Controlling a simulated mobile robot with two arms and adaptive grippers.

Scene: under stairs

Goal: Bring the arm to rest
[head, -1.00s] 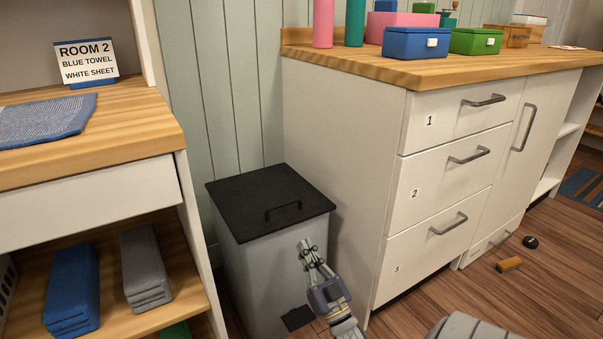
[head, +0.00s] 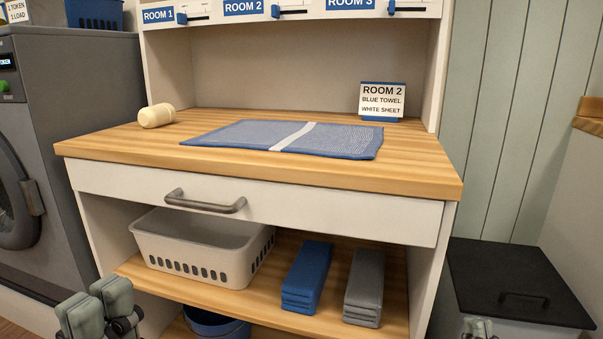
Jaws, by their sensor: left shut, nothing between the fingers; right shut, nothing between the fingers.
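My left gripper (head: 99,306) is at the bottom left corner, in front of the shelf unit and washing machine. It is shut and empty, and most of its arm is out of the picture. My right gripper (head: 478,327) shows only as a small tip at the bottom edge, in front of the black-lidded bin (head: 515,275). It is shut with nothing in it; the rest of it is cut off. Neither gripper visibly touches anything.
A wooden worktop (head: 420,170) carries a blue towel with a white stripe (head: 250,137), a cream cylinder (head: 157,115) and a ROOM 2 card (head: 382,100). Below are a drawer handle (head: 205,202), a white basket (head: 190,245), and blue (head: 306,275) and grey (head: 365,285) folded cloths.

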